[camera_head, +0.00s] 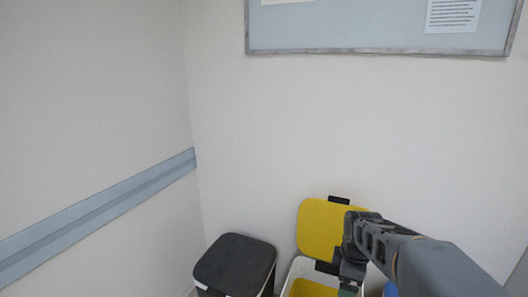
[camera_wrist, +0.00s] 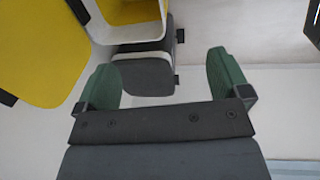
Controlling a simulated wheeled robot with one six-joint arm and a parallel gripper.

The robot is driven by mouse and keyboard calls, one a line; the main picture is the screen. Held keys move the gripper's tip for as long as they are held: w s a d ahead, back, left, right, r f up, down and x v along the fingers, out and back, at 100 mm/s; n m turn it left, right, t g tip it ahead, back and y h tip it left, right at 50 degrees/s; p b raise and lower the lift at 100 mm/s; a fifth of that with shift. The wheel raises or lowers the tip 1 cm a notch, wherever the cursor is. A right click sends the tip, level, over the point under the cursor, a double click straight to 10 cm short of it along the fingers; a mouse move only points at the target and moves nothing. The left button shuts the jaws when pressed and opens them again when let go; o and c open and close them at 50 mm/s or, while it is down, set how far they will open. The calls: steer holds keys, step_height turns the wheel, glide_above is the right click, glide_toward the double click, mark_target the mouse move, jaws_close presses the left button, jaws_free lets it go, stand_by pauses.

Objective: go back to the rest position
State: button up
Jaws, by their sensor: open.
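My gripper (camera_wrist: 163,85) is open in the wrist view, with its two green fingers spread wide and nothing between them. In the head view my gripper (camera_head: 349,284) hangs at the end of my grey arm, at the lower right, over or in front of a white bin (camera_head: 298,267). The bin's yellow lid (camera_head: 320,228) stands open against the wall. The lid also shows in the wrist view (camera_wrist: 40,50) at the left. Part of the bin's opening is hidden behind my arm.
A dark-lidded bin (camera_head: 236,264) stands left of the yellow-lidded bin; its lid is shut. A blue object (camera_head: 390,289) shows partly behind my arm. A blue rail (camera_head: 100,212) runs along the left wall. A framed board (camera_head: 380,28) hangs above. The wall between is bare.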

steer(key=s+a+r+m+t+p, duration=0.1)
steer(key=s+a+r+m+p, duration=0.1)
steer(key=s+r+m+p, duration=0.4)
steer(key=s+a+r+m+t+p, duration=0.1)
steer(key=s+a+r+m+p, duration=0.2)
steer(key=r, duration=0.9)
steer(key=s+m+p, duration=0.2)
steer(key=m+p, duration=0.1)
steer(key=p, duration=0.1)
steer(key=shift+s+m+p, duration=0.3)
steer(key=shift+s, duration=0.05)
steer(key=shift+s+a+m, duration=0.15)
steer(key=shift+s+m, duration=0.15)
steer(key=shift+m, duration=0.2)
steer(key=shift+c, duration=0.2)
